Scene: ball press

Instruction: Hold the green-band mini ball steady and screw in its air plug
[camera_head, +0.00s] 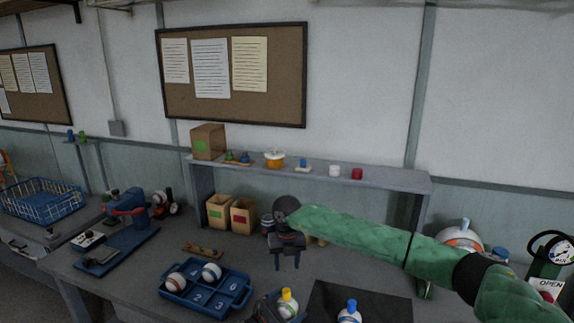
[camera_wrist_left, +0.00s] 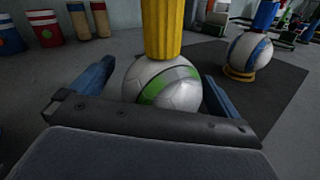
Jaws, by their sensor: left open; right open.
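The green-band mini ball (camera_head: 289,309) is white with a green band, at the front edge of the head view. It fills the middle of the left wrist view (camera_wrist_left: 180,95). A yellow ribbed piece, seemingly its air plug (camera_head: 286,294), stands upright on top of it, also in the wrist view (camera_wrist_left: 162,28); whether it is seated cannot be told. My left gripper (camera_wrist_left: 155,90) is open, with blue fingers on either side of the ball; contact is unclear. My right gripper (camera_head: 287,262) is open and empty, pointing down above the bench behind the ball.
A blue-band ball (camera_wrist_left: 250,52) with a blue piece on top sits in a yellow ring on a dark mat (camera_head: 375,304). A blue tray (camera_head: 237,291) with two balls lies left. A blue press (camera_head: 127,208) stands farther left. A shelf (camera_head: 400,180) runs along the back.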

